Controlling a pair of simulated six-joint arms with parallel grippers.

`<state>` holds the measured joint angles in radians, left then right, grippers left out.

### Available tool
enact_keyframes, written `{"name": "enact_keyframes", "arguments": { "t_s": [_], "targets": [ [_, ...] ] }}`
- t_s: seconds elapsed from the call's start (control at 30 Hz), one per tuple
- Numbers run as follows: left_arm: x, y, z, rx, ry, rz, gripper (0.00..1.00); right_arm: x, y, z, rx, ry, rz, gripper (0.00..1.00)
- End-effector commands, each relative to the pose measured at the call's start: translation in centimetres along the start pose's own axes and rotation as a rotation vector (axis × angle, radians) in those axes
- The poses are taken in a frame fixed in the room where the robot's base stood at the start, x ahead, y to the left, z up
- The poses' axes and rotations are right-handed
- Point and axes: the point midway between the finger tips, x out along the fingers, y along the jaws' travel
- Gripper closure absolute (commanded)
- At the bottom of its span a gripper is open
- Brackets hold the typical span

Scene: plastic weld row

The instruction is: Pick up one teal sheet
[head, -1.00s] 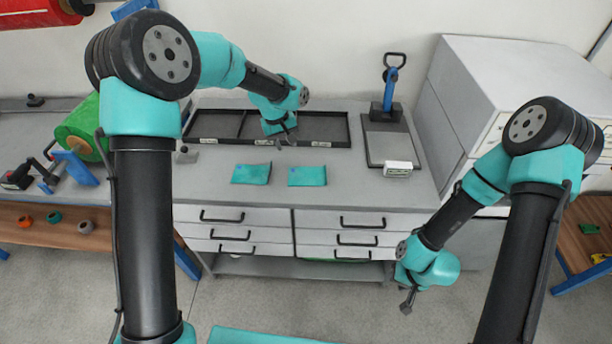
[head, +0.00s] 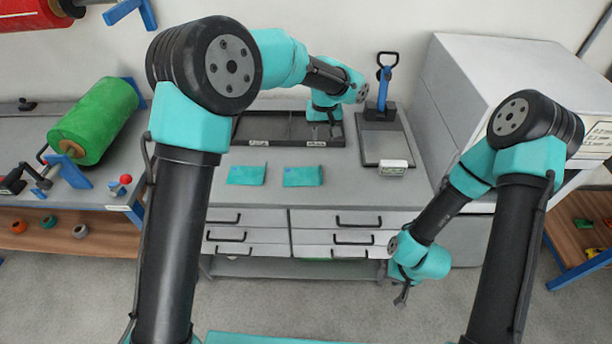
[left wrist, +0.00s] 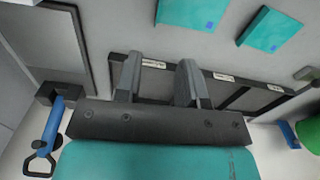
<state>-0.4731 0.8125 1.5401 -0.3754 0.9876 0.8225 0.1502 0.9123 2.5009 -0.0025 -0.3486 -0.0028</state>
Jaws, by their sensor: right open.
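Two teal sheets lie apart and flat on the grey worktop, a left sheet (head: 247,175) and a right sheet (head: 304,177) in the head view. Both show at the top of the left wrist view, the right sheet (left wrist: 190,12) cut by the edge and the left sheet (left wrist: 270,30) whole. Each carries a blue mark there. My left gripper (head: 331,130) is over the right part of the black tray, behind the sheets. Its fingers (left wrist: 160,68) are apart with nothing between them. My right gripper (head: 402,297) hangs in front of the drawers, open, away from the sheets.
The black divided tray (head: 285,144) lies behind the sheets. Right of it are a blue-handled tool (head: 383,82), a grey plate (head: 377,148) and a small white box (head: 392,168). A green roll (head: 95,122) stands at left. The worktop around the sheets is clear.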

Motion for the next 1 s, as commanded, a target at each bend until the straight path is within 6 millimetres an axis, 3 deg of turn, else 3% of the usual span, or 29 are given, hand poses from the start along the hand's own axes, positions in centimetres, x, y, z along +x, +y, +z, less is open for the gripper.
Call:
{"name": "enact_keyframes", "arguments": {
  "t_s": [0.6,1.0],
  "targets": [
    [10.1,0.0,0.1,0.000,-0.002,0.000,0.63,0.0,0.0,0.0,0.000,0.000,0.000,0.57],
    [10.8,0.0,0.0,0.000,0.000,0.001,0.63,0.0,0.0,0.0,0.000,0.000,0.000,0.57]
  ]
}}
